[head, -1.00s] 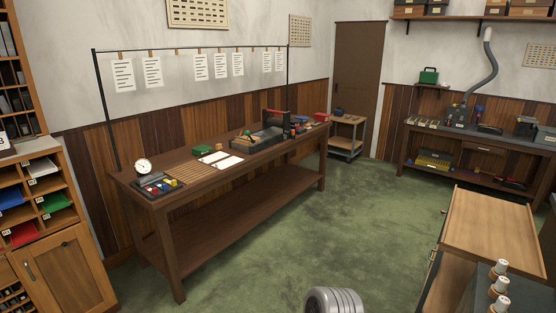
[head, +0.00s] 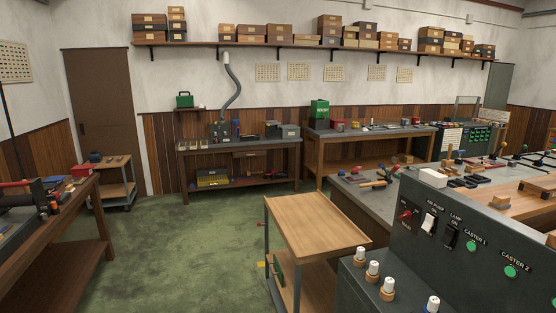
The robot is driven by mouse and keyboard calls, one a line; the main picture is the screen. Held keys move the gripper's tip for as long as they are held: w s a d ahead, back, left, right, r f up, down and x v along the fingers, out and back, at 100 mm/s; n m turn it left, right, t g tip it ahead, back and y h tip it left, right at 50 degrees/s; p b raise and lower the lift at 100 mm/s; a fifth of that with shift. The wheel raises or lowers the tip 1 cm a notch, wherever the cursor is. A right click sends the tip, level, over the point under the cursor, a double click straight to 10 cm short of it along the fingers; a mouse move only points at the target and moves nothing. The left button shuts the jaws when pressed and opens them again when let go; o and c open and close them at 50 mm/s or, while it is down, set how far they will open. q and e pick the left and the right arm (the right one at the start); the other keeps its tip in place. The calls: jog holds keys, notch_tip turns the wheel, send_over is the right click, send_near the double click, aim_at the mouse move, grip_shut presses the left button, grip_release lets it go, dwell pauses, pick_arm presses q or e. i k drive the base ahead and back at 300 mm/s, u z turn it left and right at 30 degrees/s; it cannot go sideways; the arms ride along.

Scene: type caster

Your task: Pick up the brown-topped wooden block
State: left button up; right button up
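I cannot pick out a brown-topped wooden block for certain. Small wooden pieces (head: 449,168) stand among dark tools on the workbench at the right in the head view, too small to tell their tops. Several wooden knobs with white tops (head: 373,268) stand on the grey machine at the lower middle right. Neither of my grippers is in view.
A wooden-topped cart (head: 315,228) stands in the middle foreground. The grey control panel (head: 450,235) with switches fills the lower right. A long bench (head: 60,205) is at the left. Green floor (head: 195,255) is clear between bench and cart. Benches line the back wall.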

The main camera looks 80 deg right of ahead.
aim_at(474, 168)
jog(key=z, duration=2.15)
jog(key=i, duration=6.85)
jog(key=z, duration=2.85)
jog(key=i, duration=1.7)
jog(key=u, duration=0.05)
